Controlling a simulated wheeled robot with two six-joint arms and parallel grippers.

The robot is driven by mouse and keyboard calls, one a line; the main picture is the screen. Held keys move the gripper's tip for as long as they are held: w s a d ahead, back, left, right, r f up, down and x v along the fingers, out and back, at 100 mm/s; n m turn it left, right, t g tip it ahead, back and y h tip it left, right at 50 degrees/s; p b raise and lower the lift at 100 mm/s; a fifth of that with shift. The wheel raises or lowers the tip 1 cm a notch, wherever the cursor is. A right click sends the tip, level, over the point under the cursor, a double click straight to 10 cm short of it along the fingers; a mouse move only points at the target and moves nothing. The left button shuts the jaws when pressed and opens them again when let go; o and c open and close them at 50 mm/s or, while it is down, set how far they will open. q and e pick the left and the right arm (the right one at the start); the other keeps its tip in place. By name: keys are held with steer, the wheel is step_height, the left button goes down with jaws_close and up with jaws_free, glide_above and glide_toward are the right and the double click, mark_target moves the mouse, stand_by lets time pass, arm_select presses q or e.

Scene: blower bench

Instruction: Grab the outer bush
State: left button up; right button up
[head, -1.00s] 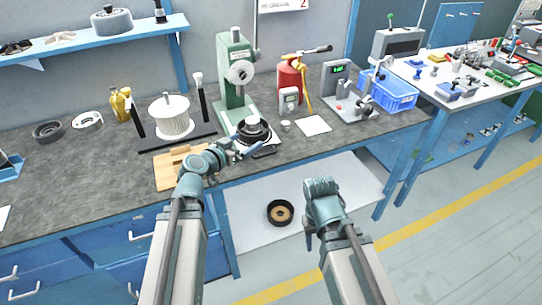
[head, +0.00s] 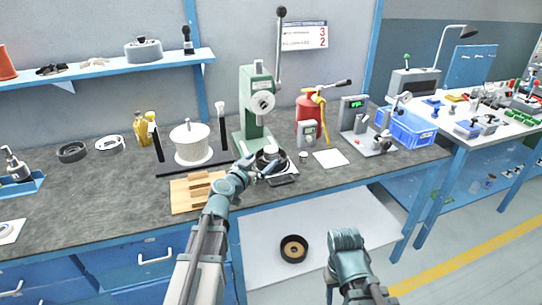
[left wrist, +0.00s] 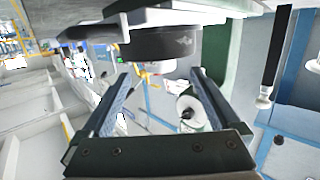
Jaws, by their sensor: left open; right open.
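A dark round part (head: 268,163) with a pale centre sits at the foot of the green press (head: 257,105). In the left wrist view it shows as a black cylinder (left wrist: 165,42) with a pale ring beside it. A small pale ring (head: 303,157) lies to its right on the bench. I cannot tell which of these is the outer bush. My left gripper (head: 262,168) is close to the dark part. In the left wrist view its two fingers (left wrist: 160,80) are apart with nothing held between them. My right gripper (head: 345,245) is low in front of the bench, empty, its fingertips mostly hidden.
A wooden block (head: 190,194) and a white spool (head: 190,143) between black posts stand left of the press. A fire extinguisher (head: 309,115), a display device (head: 354,115) and a blue crate (head: 412,130) stand right. A black ring (head: 293,249) lies on the lower shelf.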

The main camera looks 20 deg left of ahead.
mark_target(268, 155)
arm_select(q)
steer(key=shift+b+x, duration=0.4)
steer(key=shift+x, duration=2.8)
steer(key=shift+s, duration=0.1)
jaws_close()
